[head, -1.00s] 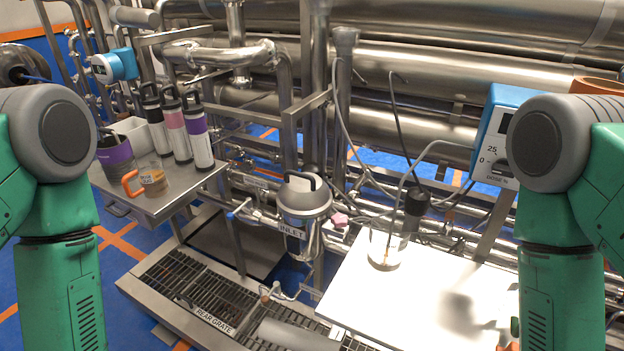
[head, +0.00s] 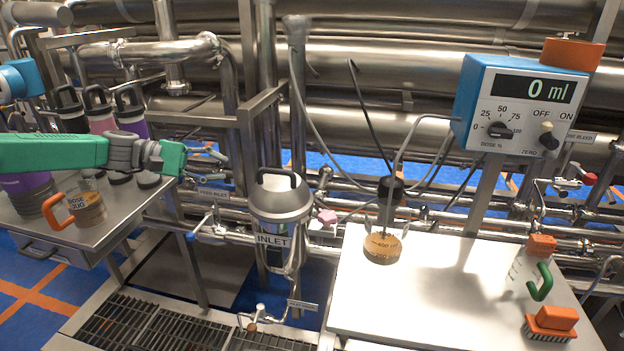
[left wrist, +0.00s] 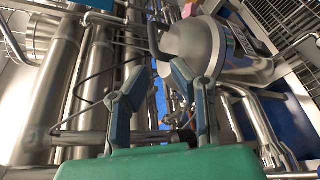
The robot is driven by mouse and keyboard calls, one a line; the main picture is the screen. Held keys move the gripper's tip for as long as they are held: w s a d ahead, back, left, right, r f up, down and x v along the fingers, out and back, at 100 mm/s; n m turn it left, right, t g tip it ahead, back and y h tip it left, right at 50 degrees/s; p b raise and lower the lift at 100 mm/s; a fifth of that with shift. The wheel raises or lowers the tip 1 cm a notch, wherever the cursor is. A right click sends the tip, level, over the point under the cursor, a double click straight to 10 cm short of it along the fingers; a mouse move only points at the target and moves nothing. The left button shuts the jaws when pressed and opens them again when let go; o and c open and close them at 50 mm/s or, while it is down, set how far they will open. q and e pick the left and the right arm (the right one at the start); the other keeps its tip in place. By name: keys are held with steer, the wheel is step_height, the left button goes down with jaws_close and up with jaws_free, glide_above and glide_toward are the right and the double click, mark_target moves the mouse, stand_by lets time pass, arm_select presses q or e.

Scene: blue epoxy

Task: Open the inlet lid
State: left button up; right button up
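The inlet vessel, labelled INLET (head: 274,240), stands left of the white table. Its domed grey metal lid (head: 281,204) sits on top and looks closed, with a black arched handle (head: 277,176) over it. My left gripper (head: 222,168) is to the left of the lid, apart from it, at about handle height. In the left wrist view, its two fingers (left wrist: 163,86) are spread with nothing between them. The lid (left wrist: 190,45) and its handle (left wrist: 154,42) appear there beyond the fingertips. My right gripper is not in view.
Left, a steel side table (head: 115,235) holds a dose jug (head: 85,208) and several bottles. Right, a white table (head: 430,295) bears a beaker (head: 383,247), a brush (head: 551,322) and a green-handled item (head: 540,282). A dosing unit (head: 520,105) reads 0 ml. Pipes run behind.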

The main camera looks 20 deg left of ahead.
mark_target(266, 172)
arm_select(q)
steer(key=shift+h, duration=0.3)
steer(key=b+x, duration=0.1)
steer(key=x, duration=0.2)
steer(key=b+x, duration=0.1)
steer(key=x, duration=0.3)
steer(key=b+x, duration=0.1)
steer(key=x, duration=0.3)
steer(key=shift+w, duration=0.3)
steer(key=shift+w+d+f, duration=0.1)
steer(key=shift+w+d, duration=0.4)
steer(key=shift+d, duration=0.4)
jaws_close()
